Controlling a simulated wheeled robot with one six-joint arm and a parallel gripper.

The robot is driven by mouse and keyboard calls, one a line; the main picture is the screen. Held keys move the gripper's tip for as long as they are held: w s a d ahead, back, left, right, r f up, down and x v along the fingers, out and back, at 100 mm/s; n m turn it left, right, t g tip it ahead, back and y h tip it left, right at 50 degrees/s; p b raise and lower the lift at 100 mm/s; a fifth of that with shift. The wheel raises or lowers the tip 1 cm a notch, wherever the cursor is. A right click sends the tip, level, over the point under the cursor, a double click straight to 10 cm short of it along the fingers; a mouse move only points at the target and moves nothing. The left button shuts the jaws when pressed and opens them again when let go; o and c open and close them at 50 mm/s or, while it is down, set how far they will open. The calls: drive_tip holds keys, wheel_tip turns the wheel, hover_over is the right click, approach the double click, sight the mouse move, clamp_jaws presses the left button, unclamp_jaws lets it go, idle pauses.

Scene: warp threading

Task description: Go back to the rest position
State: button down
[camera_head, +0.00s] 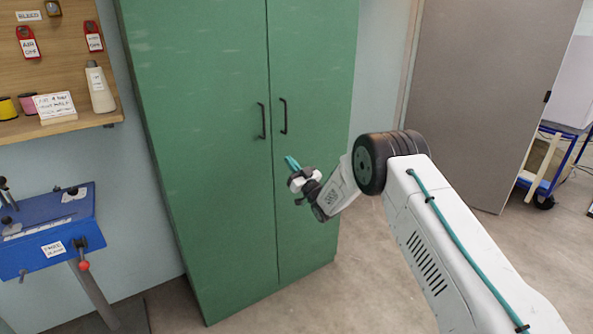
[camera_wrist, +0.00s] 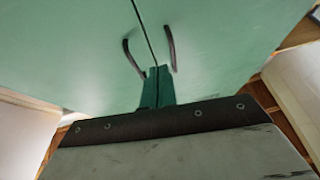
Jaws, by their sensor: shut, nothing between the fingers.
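My gripper (camera_head: 292,163) is in front of the tall green cabinet (camera_head: 200,130), below and to the right of its two black door handles in the head view. Its teal fingers are together and hold nothing. In the wrist view the closed fingers (camera_wrist: 158,87) point up toward the cabinet's door seam, with a dark handle (camera_wrist: 133,58) on the left and another (camera_wrist: 170,48) on the right. The cabinet doors are shut. I cannot tell the exact gap between the fingertips and the doors.
A blue stand (camera_head: 50,232) with levers is at the left. A grey door (camera_head: 490,90) and a blue cart (camera_head: 550,165) are at the right. The floor (camera_head: 345,285) before the cabinet is clear.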

drive_tip(key=s+d+f+m+g+h, duration=0.1)
drive_tip(key=d+f+g+h, duration=0.15)
drive_tip(key=f, duration=0.35)
drive_tip(key=s+d+f+m+g+h, duration=0.1)
drive_tip(key=d+f+h, duration=0.1)
drive_tip(key=f+h, duration=0.35)
drive_tip(key=s+d+m+g+h, duration=0.2)
drive_tip(key=s+d+g+h, duration=0.1)
drive_tip(key=s+d+g, duration=0.3)
drive_tip(key=s+d+r+m+g+h, duration=0.1)
drive_tip(key=s+d+r+g+h, duration=0.15)
drive_tip(key=s+d+r, duration=0.65)
drive_tip(key=s+d+r+m+g+h, duration=0.1)
drive_tip(key=s+r+g, duration=0.35)
drive_tip(key=s, duration=1.05)
drive_tip(key=s+d+r, duration=0.1)
drive_tip(key=s+r, duration=0.4)
drive_tip(key=s, duration=0.6)
drive_tip(key=s+d+r+m, duration=0.1)
drive_tip(key=s+r, duration=0.4)
drive_tip(key=s, duration=0.6)
drive_tip(key=s+d+r, duration=0.2)
drive_tip(key=s+r, duration=0.3)
drive_tip(key=s, duration=0.6)
drive_tip(key=shift+s+r+g, duration=0.2)
drive_tip(key=shift+g, duration=0.25)
drive_tip(key=shift+y, duration=0.25)
